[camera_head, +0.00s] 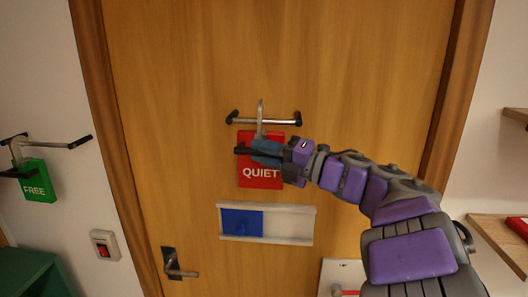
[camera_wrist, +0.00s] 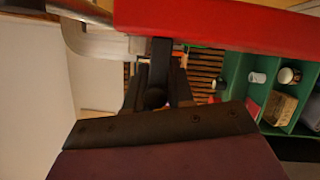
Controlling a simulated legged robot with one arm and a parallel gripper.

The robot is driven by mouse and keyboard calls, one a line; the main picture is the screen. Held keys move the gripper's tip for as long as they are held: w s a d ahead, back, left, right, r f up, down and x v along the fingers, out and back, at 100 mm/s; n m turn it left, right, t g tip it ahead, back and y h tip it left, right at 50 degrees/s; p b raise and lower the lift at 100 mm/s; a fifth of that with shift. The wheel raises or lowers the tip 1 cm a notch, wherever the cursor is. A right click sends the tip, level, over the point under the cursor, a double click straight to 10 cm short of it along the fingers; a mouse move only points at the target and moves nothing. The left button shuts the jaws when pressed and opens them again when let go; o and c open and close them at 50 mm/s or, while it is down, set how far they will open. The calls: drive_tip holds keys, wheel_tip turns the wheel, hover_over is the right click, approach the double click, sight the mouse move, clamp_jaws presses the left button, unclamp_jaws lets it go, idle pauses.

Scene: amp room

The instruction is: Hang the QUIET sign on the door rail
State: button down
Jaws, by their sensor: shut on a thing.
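The red QUIET sign (camera_head: 260,174) hangs upright in front of the wooden door, its pale hook (camera_head: 261,106) pointing up. My gripper (camera_head: 256,152) comes from the right and is shut on the sign near its top, covering part of the upper face. The door rail (camera_head: 281,122) is a short metal bar with black ends. The hook's top stands above the rail and its stem crosses it in the picture; I cannot tell whether it is over the bar or in front. In the wrist view, the red sign (camera_wrist: 220,28) and pale hook (camera_wrist: 90,42) fill the top.
A white slider panel with a blue plate (camera_head: 241,222) is on the door below the sign. A door handle (camera_head: 178,268) is lower left. A green FREE sign (camera_head: 35,182) hangs on a left wall rail. A red switch (camera_head: 104,244) and right-hand shelves (camera_head: 490,235) flank the door.

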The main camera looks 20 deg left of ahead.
drive_tip(key=f+b, duration=0.1)
drive_tip(key=w+f, duration=0.1)
drive_tip(key=shift+w+f+b, duration=0.15)
drive_tip(key=shift+f+b, duration=0.15)
drive_tip(key=shift+b, duration=0.05)
drive_tip(key=shift+a, duration=0.1)
idle(0.3)
drive_tip(key=c, duration=0.9)
unclamp_jaws()
